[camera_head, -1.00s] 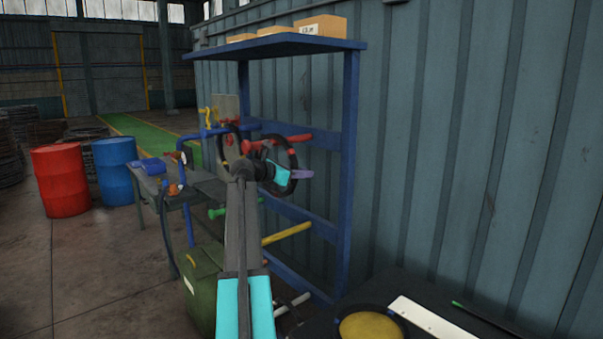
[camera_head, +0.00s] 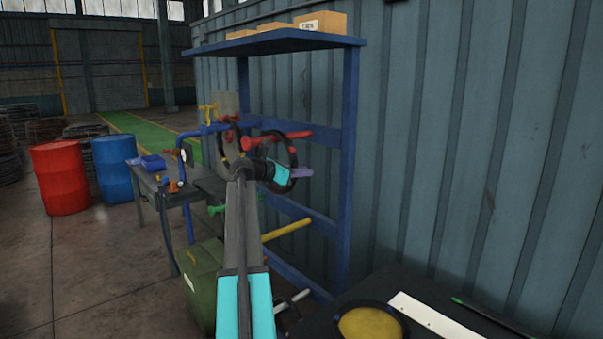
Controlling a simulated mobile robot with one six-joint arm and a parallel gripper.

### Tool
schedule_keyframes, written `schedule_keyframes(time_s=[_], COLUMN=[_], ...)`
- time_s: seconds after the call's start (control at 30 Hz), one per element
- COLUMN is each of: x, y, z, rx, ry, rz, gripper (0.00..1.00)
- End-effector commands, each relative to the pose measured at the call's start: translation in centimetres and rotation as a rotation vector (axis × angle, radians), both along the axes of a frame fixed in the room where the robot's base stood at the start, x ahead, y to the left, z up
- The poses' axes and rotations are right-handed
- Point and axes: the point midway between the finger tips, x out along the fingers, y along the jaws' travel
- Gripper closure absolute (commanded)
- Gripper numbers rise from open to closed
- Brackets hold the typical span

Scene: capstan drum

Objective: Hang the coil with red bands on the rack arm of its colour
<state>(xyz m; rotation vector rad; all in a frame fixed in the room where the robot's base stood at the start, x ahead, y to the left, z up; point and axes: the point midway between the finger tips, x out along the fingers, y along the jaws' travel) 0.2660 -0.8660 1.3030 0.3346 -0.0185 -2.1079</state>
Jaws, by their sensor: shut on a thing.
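The coil (camera_head: 296,158) is a thin black ring, held upright at the far end of my arm. The red rack arm (camera_head: 298,134) sticks out from the blue rack (camera_head: 351,170) at the ring's upper part. I cannot tell whether it passes through the ring or only lies in line with it. A purple piece (camera_head: 302,172) shows just right of the gripper.
A yellow rack arm (camera_head: 287,230) and a green one (camera_head: 217,208) are lower on the rack. Another dark ring (camera_head: 226,150) is left of the coil. A green bin (camera_head: 203,285) stands below, a workbench (camera_head: 200,188) at left, and a dark table (camera_head: 440,300) at front right.

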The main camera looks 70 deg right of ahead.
Motion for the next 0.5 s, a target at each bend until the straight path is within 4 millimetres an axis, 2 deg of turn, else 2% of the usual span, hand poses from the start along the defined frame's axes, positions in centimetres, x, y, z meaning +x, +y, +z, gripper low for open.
schedule_keyframes(time_s=[0.27, 0.3, 0.4, 0.43, 0.5], x=[-0.06, -0.06, -0.08, -0.06, -0.06], y=[0.04, 0.04, 0.03, 0.03, 0.03], z=[-0.4, -0.41, -0.39, -0.37, -0.32], rx=[0.007, 0.007, 0.006, 0.006, 0.005], ry=[0.0, 0.001, 0.001, 0.001, 0.001], rz=[-0.002, -0.002, -0.003, -0.003, -0.002], gripper=[1.0, 0.83, 0.66, 0.63, 0.63])
